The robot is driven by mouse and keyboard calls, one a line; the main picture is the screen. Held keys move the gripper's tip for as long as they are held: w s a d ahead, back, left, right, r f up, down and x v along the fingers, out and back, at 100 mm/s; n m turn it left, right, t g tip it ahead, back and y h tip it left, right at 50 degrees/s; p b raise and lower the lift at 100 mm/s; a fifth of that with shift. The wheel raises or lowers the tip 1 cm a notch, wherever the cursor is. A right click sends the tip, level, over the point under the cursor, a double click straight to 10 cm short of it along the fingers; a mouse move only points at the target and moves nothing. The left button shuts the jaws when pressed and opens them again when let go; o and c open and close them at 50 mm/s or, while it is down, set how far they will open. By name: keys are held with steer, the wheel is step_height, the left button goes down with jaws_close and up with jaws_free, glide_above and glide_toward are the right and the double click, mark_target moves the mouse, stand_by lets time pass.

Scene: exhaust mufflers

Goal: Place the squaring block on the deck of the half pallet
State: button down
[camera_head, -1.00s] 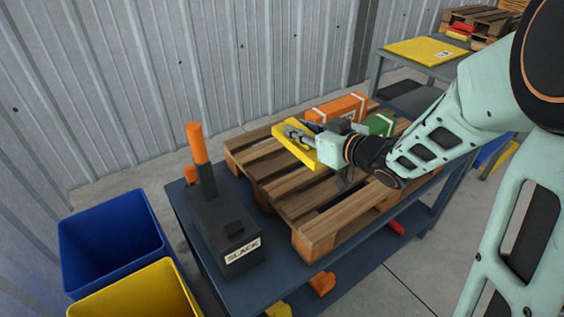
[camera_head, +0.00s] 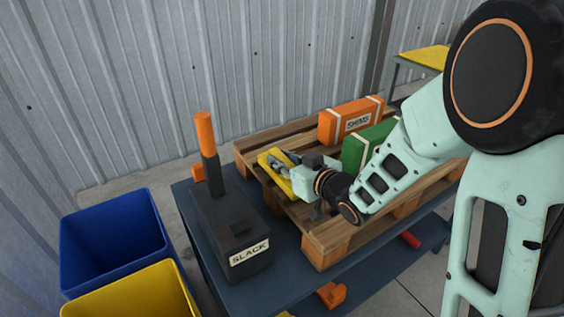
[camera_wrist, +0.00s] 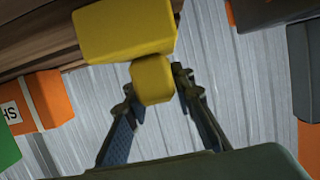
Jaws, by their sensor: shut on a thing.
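The yellow squaring block (camera_head: 270,172) is in my gripper (camera_head: 284,164), over the left part of the half pallet's slatted wooden deck (camera_head: 345,213). In the wrist view the block (camera_wrist: 125,30) has a smaller yellow knob (camera_wrist: 151,82) between my two fingers, and my gripper (camera_wrist: 155,88) is shut on it. The block looks low and near the slats, but I cannot tell whether it touches them. My gripper and wrist hide part of the block and of the deck.
An orange SHIMS box (camera_head: 350,120) and a green box (camera_head: 366,145) stand at the back of the deck. A dark SLACK box with an orange-topped post (camera_head: 230,232) stands left of the pallet on the blue bench. Blue (camera_head: 112,240) and yellow (camera_head: 130,290) bins are at lower left.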

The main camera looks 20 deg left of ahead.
steer(key=shift+r, duration=0.1)
steer(key=c, duration=1.7)
jaws_free()
steer(key=shift+f, duration=0.2)
steer(key=shift+o, duration=0.2)
steer(key=shift+r, duration=0.2)
steer(key=p+v, duration=0.1)
steer(key=v, duration=0.8)
steer(key=shift+d, duration=0.2)
steer(key=s+d+b, duration=0.1)
steer(key=b, duration=0.2)
steer(key=shift+r+b, duration=0.15)
steer(key=shift+b, duration=0.25)
steer(key=shift+s+d+r+b, duration=0.25)
steer(key=shift+s+d+b, duration=0.15)
steer(key=shift+b, duration=0.45)
